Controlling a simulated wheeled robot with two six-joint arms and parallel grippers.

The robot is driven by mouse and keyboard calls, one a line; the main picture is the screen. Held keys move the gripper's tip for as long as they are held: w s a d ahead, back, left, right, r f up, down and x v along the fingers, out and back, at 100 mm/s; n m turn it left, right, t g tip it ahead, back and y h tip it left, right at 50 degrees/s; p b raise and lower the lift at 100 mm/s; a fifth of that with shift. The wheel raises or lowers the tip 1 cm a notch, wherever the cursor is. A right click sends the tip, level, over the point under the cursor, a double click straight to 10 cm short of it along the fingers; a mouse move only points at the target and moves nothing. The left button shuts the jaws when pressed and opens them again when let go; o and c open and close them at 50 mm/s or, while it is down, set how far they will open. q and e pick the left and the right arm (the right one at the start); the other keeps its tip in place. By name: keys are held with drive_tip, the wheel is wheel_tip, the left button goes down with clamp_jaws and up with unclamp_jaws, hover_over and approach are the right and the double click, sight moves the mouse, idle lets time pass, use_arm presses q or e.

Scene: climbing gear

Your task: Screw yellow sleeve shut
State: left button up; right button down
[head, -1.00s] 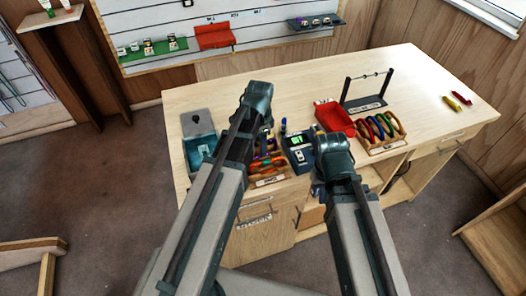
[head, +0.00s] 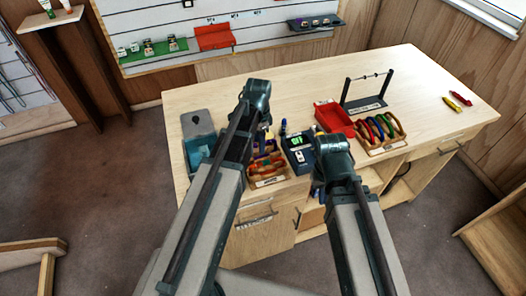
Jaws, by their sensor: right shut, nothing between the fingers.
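Several coloured carabiners, red, blue, green and yellow-orange among them, stand in a wooden rack (head: 379,150) at the front of the bench. A yellow piece (head: 450,103) lies at the bench's right end beside a red one. I cannot make out which part is the yellow sleeve. My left gripper (head: 267,132) is over the left part of the bench, mostly hidden by its own arm; its jaws do not show clearly. My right gripper (head: 318,189) is at the front edge, below its arm's bend, left of the carabiner rack. It is shut and empty.
A blue device with a green display (head: 298,150) stands between my arms. Near it are a wooden tray of coloured gear (head: 268,182), a teal open box (head: 198,150), a red bin (head: 334,116) and a black bar stand (head: 367,101). The bench's back and right are mostly clear.

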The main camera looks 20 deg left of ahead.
use_arm(q)
drive_tip(key=shift+r, duration=0.1)
drive_tip(key=shift+r+p, duration=1.3)
drive_tip(key=shift+p, duration=0.15)
drive_tip(key=shift+s, duration=0.1)
drive_tip(key=shift+s+d, duration=0.4)
drive_tip(key=shift+s, duration=0.15)
drive_tip(key=shift+f, duration=0.15)
drive_tip(key=shift+a+f+b, duration=0.1)
drive_tip(key=shift+f+b, duration=1.25)
drive_tip(key=shift+b, duration=0.2)
drive_tip(key=shift+r, duration=0.1)
